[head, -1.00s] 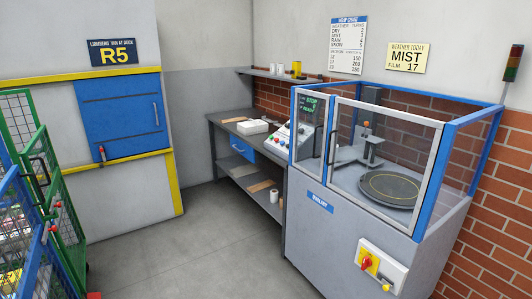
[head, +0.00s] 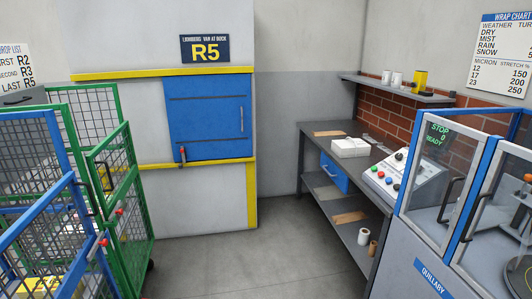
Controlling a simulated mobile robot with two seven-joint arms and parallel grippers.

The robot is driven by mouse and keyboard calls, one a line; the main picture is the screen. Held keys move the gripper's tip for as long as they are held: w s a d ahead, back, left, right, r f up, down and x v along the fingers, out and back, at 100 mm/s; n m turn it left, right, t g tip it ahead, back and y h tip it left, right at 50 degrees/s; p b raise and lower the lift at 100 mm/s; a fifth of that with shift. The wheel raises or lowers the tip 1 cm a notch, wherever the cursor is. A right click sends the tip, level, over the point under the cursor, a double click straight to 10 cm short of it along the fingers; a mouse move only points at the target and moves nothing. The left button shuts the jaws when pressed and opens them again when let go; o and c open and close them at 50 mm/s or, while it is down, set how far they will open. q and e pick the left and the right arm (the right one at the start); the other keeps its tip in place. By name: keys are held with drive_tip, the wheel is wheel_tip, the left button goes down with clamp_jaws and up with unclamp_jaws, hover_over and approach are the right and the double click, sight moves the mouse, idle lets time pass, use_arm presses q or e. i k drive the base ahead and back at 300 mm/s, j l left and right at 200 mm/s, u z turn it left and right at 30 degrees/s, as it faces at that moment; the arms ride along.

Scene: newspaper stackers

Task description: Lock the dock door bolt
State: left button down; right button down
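The dock door (head: 211,118) is a blue panel in the grey wall, framed by yellow rails above and below, and it looks closed. A vertical handle (head: 242,118) is on its right side. The bolt (head: 183,155), a small dark fitting with a red knob, sits at the door's lower left corner. Whether the bolt is shot or drawn is too small to tell. Neither of my grippers is in view.
Green (head: 120,180) and blue (head: 62,240) mesh cages stand at the left. A workbench (head: 325,150) with a control console (head: 392,178) and a glazed machine (head: 425,255) stand at the right. The grey floor (head: 240,260) between them is clear.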

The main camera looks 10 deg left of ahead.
sight(182, 151)
drive_tip(key=i+u, duration=0.25)
drive_tip(key=i, duration=0.45)
drive_tip(key=i+u, duration=0.25)
drive_tip(key=i, duration=0.4)
drive_tip(key=i+j, duration=0.1)
drive_tip(key=i, duration=0.6)
drive_tip(key=i+j, duration=0.1)
drive_tip(key=i, duration=0.6)
drive_tip(key=i+j+z, duration=0.3)
drive_tip(key=i+j, duration=0.35)
drive_tip(key=i, duration=0.15)
